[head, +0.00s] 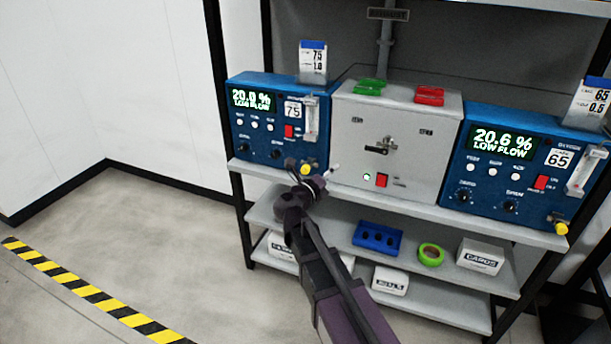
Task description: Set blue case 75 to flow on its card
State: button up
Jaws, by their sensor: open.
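Blue case 75 (262,172) stands at the left end of the upper shelf. Its green display (252,99) reads 20.0 % LOW FLOW. Its card (313,62) stands on top and appears to read 75 and 1.0. A clear flow tube (311,118) is on the right of its front, and a yellow knob (306,169) is at the lower right. My gripper (314,172) is open, in front of the lower right corner of the case, close to the yellow knob. I cannot tell whether it touches the knob.
A grey box (345,130) with a lever, green and red clips on top, stands right of case 75. Blue case 65 (478,195) with its card (590,97) is further right. The lower shelf holds a blue rack (377,238), green tape (431,254) and white boxes (481,256).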

aim_at(304, 171)
jog(key=w+a+f+m+t+y+b, duration=0.1)
jog(key=a+f+m+y+b, duration=0.3)
jog(key=a+f+m+b, duration=0.4)
jog(key=a+m+t, duration=0.1)
jog(key=a+m, duration=0.1)
jog(key=a, duration=0.2)
jog(key=shift+w+a+f, duration=0.2)
jog(key=shift+f, duration=0.2)
jog(key=x, duration=1.4)
jog(key=shift+a, duration=0.1)
grip_shut()
